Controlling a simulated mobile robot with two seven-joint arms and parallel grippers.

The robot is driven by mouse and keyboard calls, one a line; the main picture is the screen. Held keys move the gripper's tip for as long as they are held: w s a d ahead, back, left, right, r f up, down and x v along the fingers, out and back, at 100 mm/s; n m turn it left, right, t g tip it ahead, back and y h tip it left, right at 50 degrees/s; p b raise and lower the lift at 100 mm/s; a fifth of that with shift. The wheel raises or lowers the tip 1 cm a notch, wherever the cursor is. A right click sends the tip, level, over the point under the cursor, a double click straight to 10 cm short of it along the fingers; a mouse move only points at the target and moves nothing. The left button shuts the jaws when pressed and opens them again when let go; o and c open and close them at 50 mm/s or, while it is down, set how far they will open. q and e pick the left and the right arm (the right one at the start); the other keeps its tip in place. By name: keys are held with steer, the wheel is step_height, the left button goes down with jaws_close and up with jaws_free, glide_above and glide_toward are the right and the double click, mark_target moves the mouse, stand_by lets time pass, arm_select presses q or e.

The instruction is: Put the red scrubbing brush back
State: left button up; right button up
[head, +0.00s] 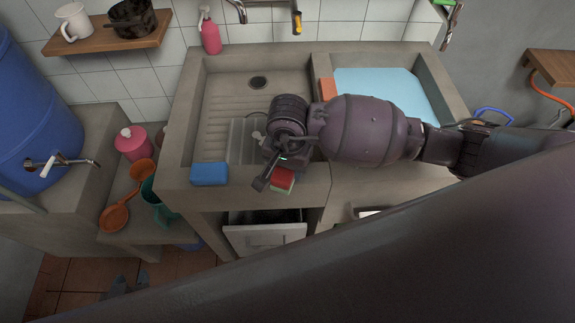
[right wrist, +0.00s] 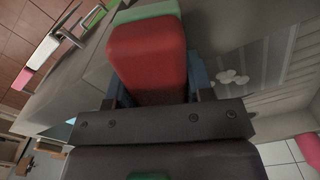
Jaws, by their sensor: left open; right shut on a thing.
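The red scrubbing brush (head: 284,176), a red block with a pale green underside, is at the front rim of the concrete sink (head: 180,150), near the middle. My right gripper (head: 274,174) reaches in from the right and is shut on it. In the right wrist view the brush (right wrist: 147,62) fills the space between the fingers, with its green side (right wrist: 150,11) at the far end. Whether the brush touches the rim, I cannot tell. My left gripper is not in view.
A blue sponge (head: 209,174) lies on the rim to the left. A pink soap bottle (head: 210,36) stands at the back. Light blue water (head: 385,90) fills the right basin. An open drawer (head: 265,237) is below. Orange ladles (head: 116,216) and a green jug (head: 158,201) are left.

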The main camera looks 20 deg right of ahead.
steer(key=shift+f, duration=0.1)
steer(key=shift+f, duration=0.2)
steer(key=o, duration=0.9)
steer(key=shift+r, duration=0.1)
steer(key=shift+r, duration=0.4)
step_height(320, 180, up, 10)
steer(key=shift+f, duration=0.1)
steer(key=shift+r, duration=0.85)
